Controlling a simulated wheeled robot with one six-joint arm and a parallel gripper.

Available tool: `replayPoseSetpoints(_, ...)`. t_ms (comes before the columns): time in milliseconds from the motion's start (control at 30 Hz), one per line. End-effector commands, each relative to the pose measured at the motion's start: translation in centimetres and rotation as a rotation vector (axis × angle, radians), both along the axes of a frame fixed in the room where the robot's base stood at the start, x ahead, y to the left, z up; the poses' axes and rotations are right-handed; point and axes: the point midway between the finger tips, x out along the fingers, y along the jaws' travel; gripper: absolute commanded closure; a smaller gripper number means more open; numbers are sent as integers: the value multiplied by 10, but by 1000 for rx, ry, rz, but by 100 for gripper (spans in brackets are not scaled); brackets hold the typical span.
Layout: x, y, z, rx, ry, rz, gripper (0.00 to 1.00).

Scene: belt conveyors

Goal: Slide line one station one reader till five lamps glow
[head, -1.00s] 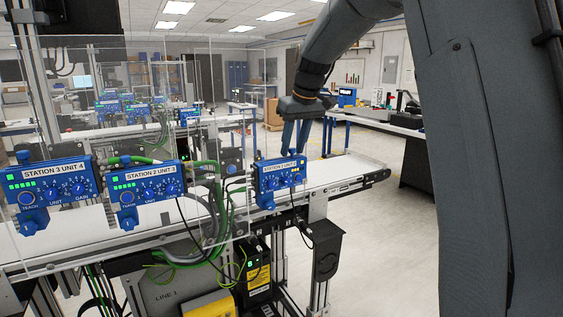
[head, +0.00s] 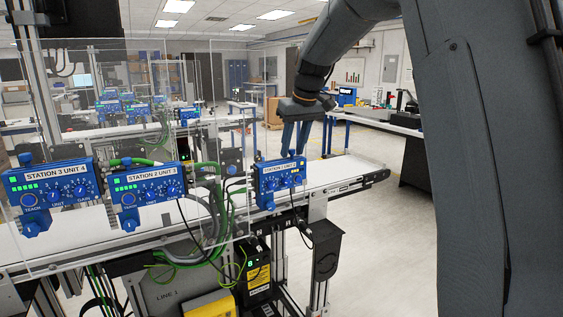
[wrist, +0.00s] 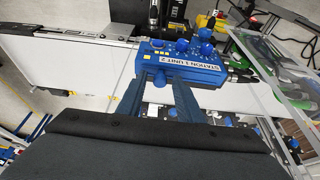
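The station one reader (head: 280,178) is a blue box with knobs, mounted at the near side of the white belt, right of the other readers. In the wrist view its label reads "STATION 1 UNIT 2" on the reader (wrist: 182,62), and a few yellow lamps glow at its left end; their exact number is too small to be sure of. In the head view the gripper (head: 294,136) is behind the reader, which hides the fingertips. Contact cannot be told.
The station 2 reader (head: 145,190) and station 3 reader (head: 50,187) sit to the left with green lamps lit. A clear panel (head: 100,225) stands before them. Cables hang left of the station one reader. The belt (head: 335,170) is bare to its right.

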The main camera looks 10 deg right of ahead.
Motion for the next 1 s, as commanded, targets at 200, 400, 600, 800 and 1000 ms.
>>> replayPoseSetpoints(200,0,0,0,0,0,0,67)
replayPoseSetpoints(400,0,0,0,0,0,0,98)
replayPoseSetpoints(600,0,0,0,0,0,0,100)
replayPoseSetpoints(800,0,0,3,0,0,0,100)
replayPoseSetpoints(1000,0,0,4,0,-2,0,100)
